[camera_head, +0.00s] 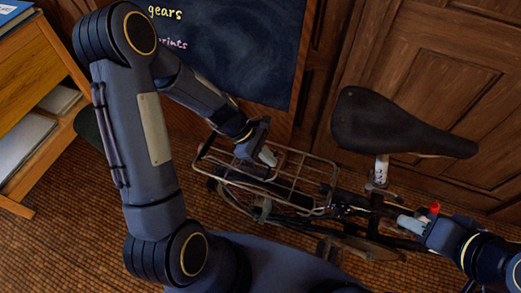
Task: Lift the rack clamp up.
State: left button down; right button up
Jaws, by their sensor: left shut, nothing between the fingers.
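A bicycle stands across the lower middle of the head view, with a wire rear rack (308,178) behind its saddle. The rack clamp is not clearly distinct from the rack's other thin metal bars. My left gripper (268,157) is over the far left part of the rack, with its fingertips shut and nothing between them. Whether it touches a bar I cannot tell. My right gripper (410,224) is low at the right, by the bicycle frame below the saddle. Its fingers are too small and overlapped to show whether they are open.
The black saddle (390,126) rises on its post right of the rack. A chalkboard (235,55) stands behind, against wood panelling (445,60). A wooden shelf unit (35,75) with papers is at the left. The tiled floor (60,235) is clear at lower left.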

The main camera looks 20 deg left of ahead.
pick_arm(q)
jog(key=shift+x, duration=1.05)
pick_arm(e)
jog(key=shift+f, duration=0.3)
pick_arm(q)
jog(key=shift+r, duration=0.1)
